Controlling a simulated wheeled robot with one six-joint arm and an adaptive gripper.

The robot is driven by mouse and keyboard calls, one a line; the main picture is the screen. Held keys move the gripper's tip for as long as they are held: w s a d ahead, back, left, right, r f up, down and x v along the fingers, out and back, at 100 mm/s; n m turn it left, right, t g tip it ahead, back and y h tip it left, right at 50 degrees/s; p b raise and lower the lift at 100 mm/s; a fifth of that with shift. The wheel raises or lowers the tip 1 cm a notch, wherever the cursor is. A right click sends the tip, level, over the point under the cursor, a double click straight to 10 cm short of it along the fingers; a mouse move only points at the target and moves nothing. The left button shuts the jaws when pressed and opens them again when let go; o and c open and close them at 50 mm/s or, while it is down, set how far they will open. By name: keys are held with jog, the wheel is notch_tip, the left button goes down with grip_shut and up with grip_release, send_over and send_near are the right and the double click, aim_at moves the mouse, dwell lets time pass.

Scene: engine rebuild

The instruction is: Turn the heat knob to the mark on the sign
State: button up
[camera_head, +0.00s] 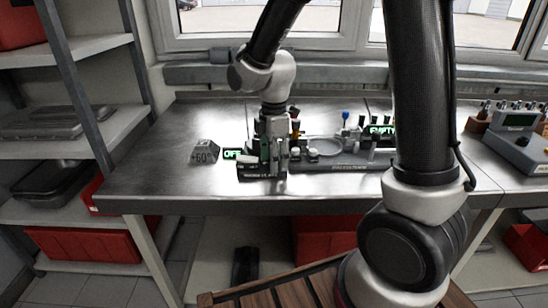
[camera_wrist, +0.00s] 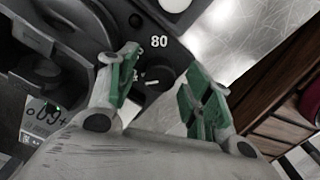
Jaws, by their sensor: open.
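The heat knob (camera_wrist: 157,80) is a small black round knob with a white pointer line, on a dark panel in the wrist view. The number 80 is printed just above it. My gripper (camera_wrist: 162,80) is open, with one green-padded finger on each side of the knob. I cannot tell whether either finger touches it. In the head view my gripper (camera_head: 272,172) points down over a dark unit at the bench's front and hides the knob. A grey wedge-shaped sign (camera_head: 206,152) stands left of the unit and seems to read 60.
A green OFF display (camera_head: 233,154) glows beside the unit. A dark rack (camera_head: 345,165) with small parts and a green EMPTY display (camera_head: 382,130) stand to the right. The metal bench (camera_head: 150,170) is bare at left. Shelves (camera_head: 60,125) stand further left.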

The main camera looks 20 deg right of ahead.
jog(key=c, duration=1.1)
jog(key=shift+o, duration=0.2)
jog(key=m, duration=0.4)
jog(key=shift+m, duration=0.4)
jog(key=m, duration=0.4)
jog(key=shift+m, duration=0.4)
jog(key=o, duration=1.1)
jog(key=shift+c, duration=0.2)
